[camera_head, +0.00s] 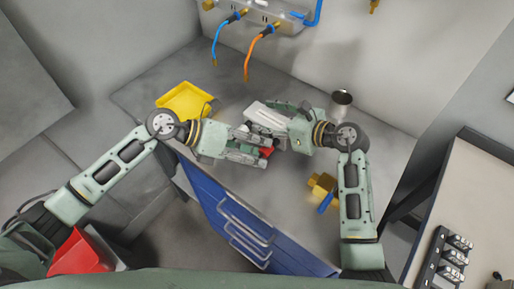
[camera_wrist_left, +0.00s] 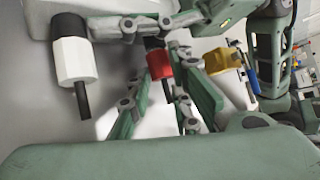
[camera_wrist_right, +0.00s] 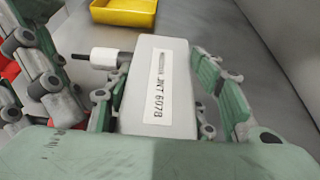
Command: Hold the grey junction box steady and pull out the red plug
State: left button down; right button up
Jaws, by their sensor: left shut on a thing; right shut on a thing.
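The grey junction box (camera_wrist_right: 173,118), with a printed label on top, lies on the workbench; it also shows in the head view (camera_head: 268,117). My right gripper (camera_head: 284,118) is shut across the box, a finger on each side. The red plug (camera_wrist_left: 158,65) is beside the box, with a black part at its box end. My left gripper (camera_wrist_left: 163,72) is shut on the red plug from the side. Fingers hide the joint, so I cannot tell how deep the plug sits. A white plug (camera_wrist_left: 75,60) is on the same side of the box.
A yellow tray (camera_head: 184,101) stands at the left of the bench. A metal cup (camera_head: 341,104) stands behind my right gripper. A yellow object with a blue part (camera_head: 322,184) lies near the front. Blue and orange cables (camera_head: 248,62) hang from the wall.

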pick_arm(q)
jog(key=shift+a+f, duration=0.1)
jog(key=shift+a, duration=0.05)
pick_arm(e)
jog(key=shift+f, duration=0.1)
pick_arm(q)
jog(key=shift+s+a, duration=0.5)
jog(key=shift+s, duration=0.3)
jog(key=shift+s+a, duration=0.45)
jog(key=shift+s, duration=0.35)
notch_tip(320, 180, up, 8)
dwell(0.8)
pick_arm(e)
jog(key=o, duration=1.4)
jog(key=shift+c, duration=0.2)
